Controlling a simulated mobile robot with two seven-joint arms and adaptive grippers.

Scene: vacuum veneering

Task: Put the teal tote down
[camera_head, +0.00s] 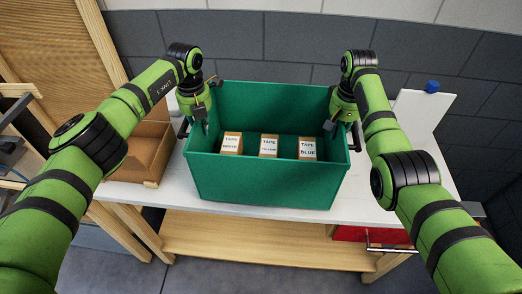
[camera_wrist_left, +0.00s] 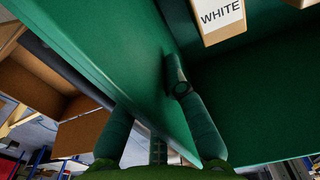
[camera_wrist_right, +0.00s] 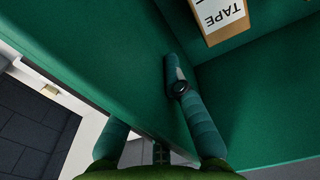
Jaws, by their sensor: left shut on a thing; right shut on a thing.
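The teal tote (camera_head: 265,187) is upright over the white tabletop in the head view; I cannot tell whether its base touches the top. Inside stand three boxes labelled TAPE WHITE (camera_head: 231,143), TAPE YELLOW (camera_head: 268,146) and TAPE BLUE (camera_head: 307,149). My left gripper (camera_head: 204,122) is shut on the tote's left wall; the left wrist view shows one finger inside and one outside the wall (camera_wrist_left: 150,90). My right gripper (camera_head: 332,124) is shut on the right wall in the same way, and that wall fills much of the right wrist view (camera_wrist_right: 130,70). The tote's underside is hidden.
The white tabletop (camera_head: 400,207) shows free room right of the tote. A white panel (camera_head: 418,115) with a blue knob (camera_head: 432,86) stands at the back right. An open brown box (camera_head: 140,160) is at the left. A wooden shelf (camera_head: 260,240) lies below, with a red drawer (camera_head: 365,233).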

